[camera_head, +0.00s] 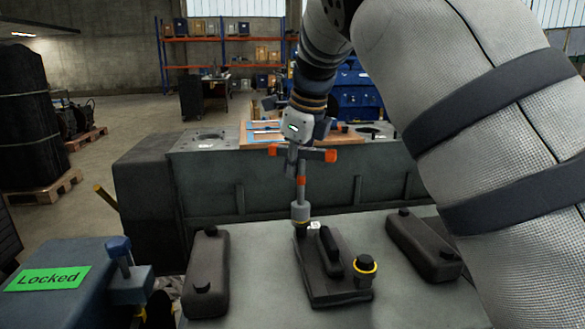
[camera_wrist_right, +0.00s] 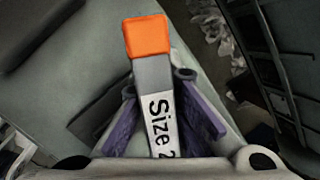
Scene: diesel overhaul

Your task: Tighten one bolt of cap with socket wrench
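The socket wrench (camera_head: 301,180) is a grey T-shaped tool with orange ends. It stands upright, socket down, and its handle shows in the right wrist view (camera_wrist_right: 152,75) with "Size 2" lettering. My right gripper (camera_head: 298,150) is shut on the handle; its purple fingers (camera_wrist_right: 160,118) lie on both sides of it. The dark cap (camera_head: 340,285) sits on the grey engine top, with a yellow-ringed knob at its right end. The socket is at the cap's far left corner and hides what is beneath it. I cannot tell whether it is seated on a bolt. My left gripper is not in view.
Dark long covers stand left (camera_head: 208,270) and right (camera_head: 424,245) of the cap. A blue fixture (camera_head: 55,310) with a green "Locked" label is at the lower left. A grey bench (camera_head: 290,185) with a wooden board stands behind. My right arm fills the right side.

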